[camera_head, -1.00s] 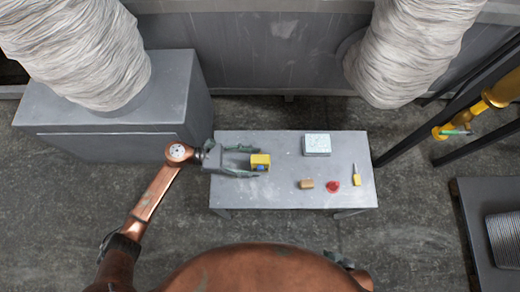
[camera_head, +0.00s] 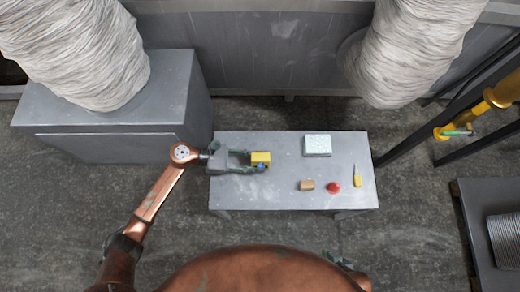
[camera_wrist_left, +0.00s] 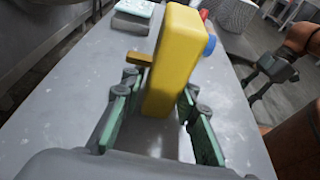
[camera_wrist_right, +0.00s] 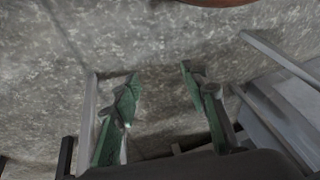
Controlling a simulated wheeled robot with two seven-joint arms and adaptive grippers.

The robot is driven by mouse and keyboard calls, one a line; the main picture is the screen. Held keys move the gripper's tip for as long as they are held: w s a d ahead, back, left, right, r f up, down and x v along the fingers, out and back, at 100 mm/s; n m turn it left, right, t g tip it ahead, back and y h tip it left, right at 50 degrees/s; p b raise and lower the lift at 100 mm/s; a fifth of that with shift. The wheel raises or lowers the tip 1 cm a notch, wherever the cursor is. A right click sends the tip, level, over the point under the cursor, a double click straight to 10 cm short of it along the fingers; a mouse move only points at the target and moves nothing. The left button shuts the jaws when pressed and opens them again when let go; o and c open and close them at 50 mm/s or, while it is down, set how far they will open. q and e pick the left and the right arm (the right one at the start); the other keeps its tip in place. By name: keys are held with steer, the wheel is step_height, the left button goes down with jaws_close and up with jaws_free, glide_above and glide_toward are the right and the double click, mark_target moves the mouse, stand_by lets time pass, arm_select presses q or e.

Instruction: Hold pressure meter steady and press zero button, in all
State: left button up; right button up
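The pressure meter, a yellow box (camera_head: 261,157) with a blue button (camera_head: 262,167), stands near the left end of the grey table. It also shows large in the left wrist view (camera_wrist_left: 174,60), with the blue button (camera_wrist_left: 210,45) on its right side. My left gripper (camera_head: 257,161) has its fingers partly closed around the meter. In the left wrist view a narrow gap shows between the left finger and the meter; the right finger is close against or touching it. My right gripper (camera_wrist_right: 160,75) is open and empty, above bare floor near my body, away from the table.
The grey table (camera_head: 285,195) also bears a pale speckled block (camera_head: 317,145), a small tan block (camera_head: 307,185), a red round object (camera_head: 333,188) and a yellow-handled tool (camera_head: 357,181). A grey cabinet (camera_head: 100,140) stands left of the table.

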jaws_close()
stand_by(0.5)
steer(key=shift+s, duration=0.1)
stand_by(1.2)
